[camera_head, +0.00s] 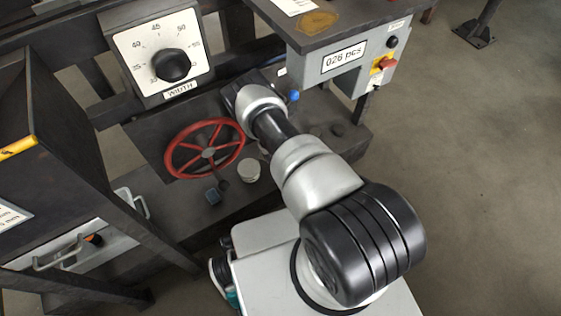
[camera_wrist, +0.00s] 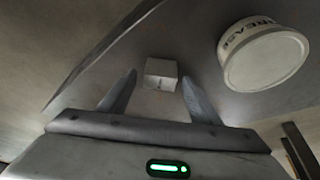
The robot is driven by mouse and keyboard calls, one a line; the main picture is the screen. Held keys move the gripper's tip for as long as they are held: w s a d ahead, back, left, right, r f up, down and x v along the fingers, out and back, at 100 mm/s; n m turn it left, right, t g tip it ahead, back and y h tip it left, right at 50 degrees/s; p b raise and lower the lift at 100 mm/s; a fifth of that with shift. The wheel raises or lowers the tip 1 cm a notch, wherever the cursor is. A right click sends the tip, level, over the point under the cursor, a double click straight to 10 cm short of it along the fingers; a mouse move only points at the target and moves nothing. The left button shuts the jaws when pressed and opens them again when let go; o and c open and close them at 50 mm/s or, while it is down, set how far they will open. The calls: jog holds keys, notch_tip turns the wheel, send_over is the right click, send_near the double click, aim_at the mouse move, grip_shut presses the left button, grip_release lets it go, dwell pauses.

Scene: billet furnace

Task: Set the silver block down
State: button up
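A small pale silver block (camera_wrist: 161,74) shows in the wrist view, just past and between the fingertips of my gripper (camera_wrist: 158,80). The two fingers stand apart, with a visible gap on each side of the block, so my gripper looks open and empty. The block seems to lie on the grey surface, though its contact with it is hard to make out. In the head view my arm hides the gripper, and I cannot pick out the silver block there for sure.
A width dial (camera_head: 163,57) and a counter box (camera_head: 345,60) rise behind.

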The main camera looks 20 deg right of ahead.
jog(key=p+v, duration=0.3)
jog(key=v, duration=0.4)
jog(key=shift+r, duration=0.4)
jog(key=shift+s+a, duration=0.1)
jog(key=shift+s, duration=0.1)
